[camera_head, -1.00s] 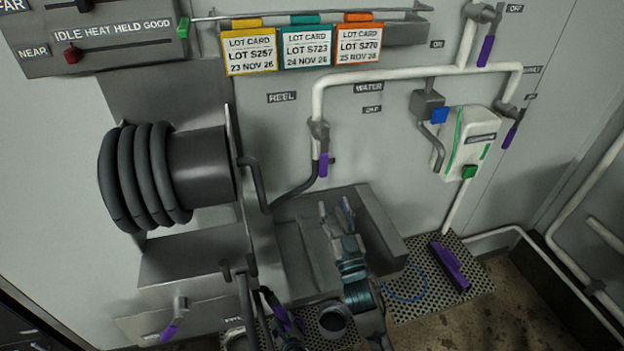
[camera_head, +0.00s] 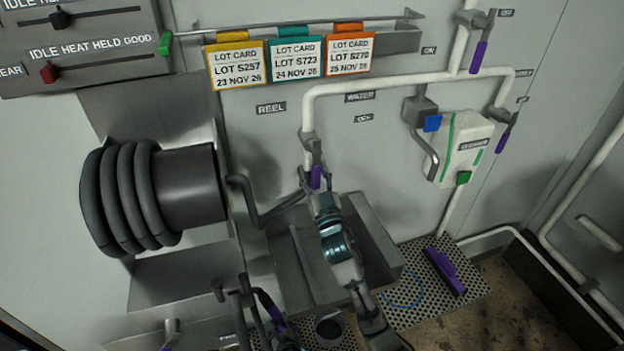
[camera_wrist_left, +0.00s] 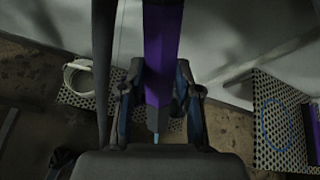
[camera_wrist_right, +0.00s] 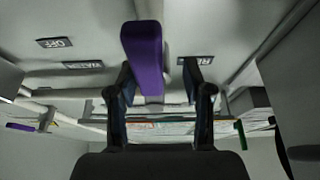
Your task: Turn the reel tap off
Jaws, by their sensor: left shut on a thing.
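The reel tap's purple lever (camera_head: 316,177) hangs down from the white pipe below the REEL label (camera_head: 271,108). My right gripper (camera_head: 318,188) is just below the tap, with its fingers open around the lever's lower end. In the right wrist view the purple lever (camera_wrist_right: 143,50) lies between the two fingers, nearer the left one. My left gripper (camera_head: 268,305), low in the head view, is shut on a purple handle. In the left wrist view this purple handle (camera_wrist_left: 161,50) stands between the fingers. What the handle belongs to is unclear.
A hose reel (camera_head: 140,195) is at left, with a grey pipe (camera_head: 262,213) running to the tap. Other purple levers (camera_head: 479,57) hang at upper right. A white box (camera_head: 462,145) is on the wall. A purple object (camera_head: 445,270) lies on the perforated grate (camera_head: 415,312).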

